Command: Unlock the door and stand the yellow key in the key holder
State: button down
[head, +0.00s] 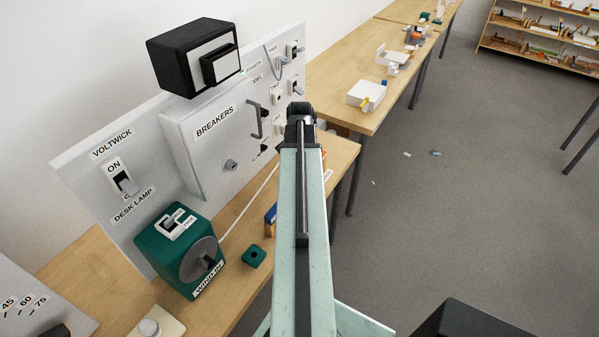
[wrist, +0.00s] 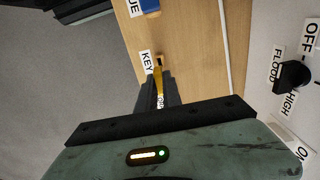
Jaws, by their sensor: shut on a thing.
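The yellow key (wrist: 158,82) is between the fingers of my gripper (wrist: 158,92) in the wrist view, which is shut on it. The key's far end is close to the small label KEY (wrist: 147,62) on the bench; I cannot tell whether it stands in the holder or is above it. The holder itself is hardly visible. In the head view my arm hides the gripper's fingers and the key. The grey door marked BREAKERS (head: 214,122) looks shut, with a round lock (head: 231,165) and a dark handle (head: 255,119).
A green wind-in box (head: 178,253) and a small green block (head: 254,257) stand on the bench left of my arm. A blue thing (wrist: 150,5) lies beyond the label. A switch panel with a flood knob (wrist: 292,76) rises beside the gripper. A black box (head: 195,58) sits above the door.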

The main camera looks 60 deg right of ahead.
jog(key=shift+f+b, duration=2.35)
jog(key=shift+f, duration=0.3)
jog(key=shift+f+b, duration=1.7)
jog(key=c, duration=1.4)
grip_release()
jog(key=shift+r, duration=0.1)
jog(key=shift+c, duration=0.2)
notch_tip(320, 180, up, 8)
jog(key=p, duration=0.8)
